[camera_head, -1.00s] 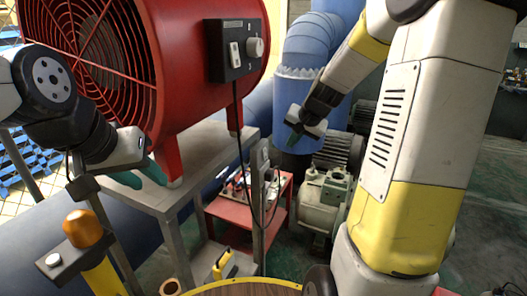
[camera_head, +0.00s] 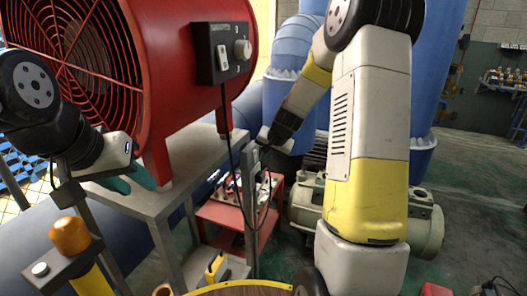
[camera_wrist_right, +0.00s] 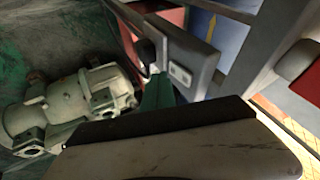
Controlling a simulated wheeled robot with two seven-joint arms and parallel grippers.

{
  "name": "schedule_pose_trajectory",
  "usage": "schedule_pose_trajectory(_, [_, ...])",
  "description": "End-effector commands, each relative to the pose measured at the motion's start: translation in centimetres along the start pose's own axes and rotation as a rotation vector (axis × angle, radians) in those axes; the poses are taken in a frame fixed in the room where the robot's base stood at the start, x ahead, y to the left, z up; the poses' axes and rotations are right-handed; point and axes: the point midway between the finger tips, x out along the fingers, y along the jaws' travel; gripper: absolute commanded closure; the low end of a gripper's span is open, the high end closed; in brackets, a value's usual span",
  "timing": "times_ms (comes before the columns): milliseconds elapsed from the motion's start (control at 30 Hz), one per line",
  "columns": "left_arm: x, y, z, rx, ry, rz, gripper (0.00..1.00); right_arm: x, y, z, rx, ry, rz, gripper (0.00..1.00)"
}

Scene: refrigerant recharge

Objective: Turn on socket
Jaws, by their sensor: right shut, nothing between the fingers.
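The socket is a grey box on an upright grey post (camera_head: 249,160), right of the metal stand. In the right wrist view its plate shows a white switch (camera_wrist_right: 180,74) with a black plug (camera_wrist_right: 147,52) beside it. My right gripper (camera_head: 263,142) is at the top of the post. In the wrist view its green fingers (camera_wrist_right: 157,92) are shut and empty, with tips close below the switch and plug; I cannot tell if they touch. My left gripper (camera_head: 129,181) is open and empty, its green fingers apart over the metal stand by the red fan's foot.
A big red fan (camera_head: 182,70) with a black control box (camera_head: 225,52) stands on the metal stand (camera_head: 205,150). Its black cable hangs towards the socket. A red cart (camera_head: 215,215) and pale motor (camera_head: 305,205) stand behind the post. An orange-topped post (camera_head: 70,236) is front left.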

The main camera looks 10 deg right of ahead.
Motion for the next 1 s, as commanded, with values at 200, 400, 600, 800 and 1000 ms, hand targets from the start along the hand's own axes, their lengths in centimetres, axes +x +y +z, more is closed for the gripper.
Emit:
schedule_pose_trajectory(200, [0.0, 0.0, 0.0, 0.0, 0.0, 0.0, 0.64, 0.8, -1.1, 0.1, 0.0, -0.001, 0.001, 1.0])
schedule_pose_trajectory(400, [0.0, 0.0, 0.0, 0.0, 0.0, 0.0, 0.64, 0.9, -1.2, 0.1, 0.002, 0.0, 0.001, 1.0])
schedule_pose_trajectory(600, [0.0, 0.0, 0.0, 0.0, 0.0, 0.0, 0.64, 1.0, -1.3, 0.1, 0.001, -0.001, 0.001, 1.0])
schedule_pose_trajectory(800, [0.0, 0.0, 0.0, 0.0, 0.0, 0.0, 0.64, 1.3, -1.6, 0.2, 0.001, -0.001, 0.001, 1.0])
schedule_pose_trajectory(1000, [0.0, 0.0, 0.0, 0.0, 0.0, 0.0, 0.64, 1.1, -1.7, 0.1, 0.0, 0.0, 0.0, 1.0])
